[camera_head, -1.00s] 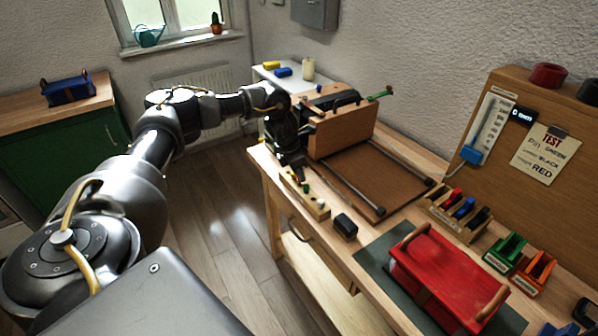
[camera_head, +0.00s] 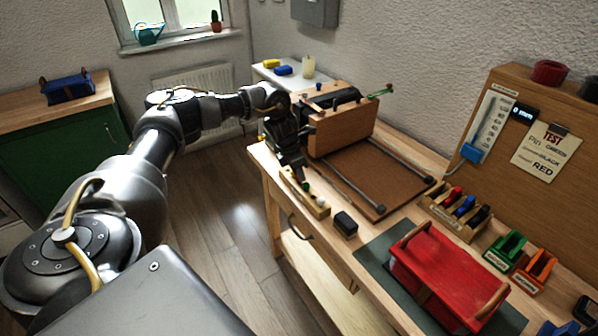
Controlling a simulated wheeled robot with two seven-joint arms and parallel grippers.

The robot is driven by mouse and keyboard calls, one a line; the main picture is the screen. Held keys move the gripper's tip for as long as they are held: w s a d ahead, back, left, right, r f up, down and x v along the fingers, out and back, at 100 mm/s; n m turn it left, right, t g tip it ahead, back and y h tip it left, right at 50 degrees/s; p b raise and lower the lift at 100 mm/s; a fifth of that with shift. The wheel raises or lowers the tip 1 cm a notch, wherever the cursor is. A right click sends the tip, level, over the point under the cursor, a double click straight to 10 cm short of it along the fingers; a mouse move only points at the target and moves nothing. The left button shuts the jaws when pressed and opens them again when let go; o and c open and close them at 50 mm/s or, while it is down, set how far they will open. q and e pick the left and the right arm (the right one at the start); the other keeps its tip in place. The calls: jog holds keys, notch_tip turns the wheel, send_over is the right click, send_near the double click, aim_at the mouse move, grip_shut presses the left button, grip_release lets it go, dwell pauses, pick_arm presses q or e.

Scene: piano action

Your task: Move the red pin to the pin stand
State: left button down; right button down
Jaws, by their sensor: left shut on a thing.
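My left gripper (camera_head: 299,173) is at the front left of the workbench, pointing down over a narrow light wooden block (camera_head: 316,207), which looks like the pin stand. A small dark or green piece shows at the block's far end, by the fingertips. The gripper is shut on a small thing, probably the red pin. Its colour is hidden by the fingers and too small to make out. I cannot tell whether it touches the block. My right gripper is not in view.
The wooden piano-action frame (camera_head: 342,127) stands close beside the left gripper, with a brown board (camera_head: 385,180) and rails in front. A black block (camera_head: 346,224), a red case (camera_head: 447,277) and a rack (camera_head: 452,222) of coloured handles lie to the right.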

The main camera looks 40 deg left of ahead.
pick_arm(q)
jog(key=shift+f, duration=0.4)
dwell(0.4)
dwell(0.4)
jog(key=c, duration=1.2)
grip_release()
jog(key=shift+o, duration=0.7)
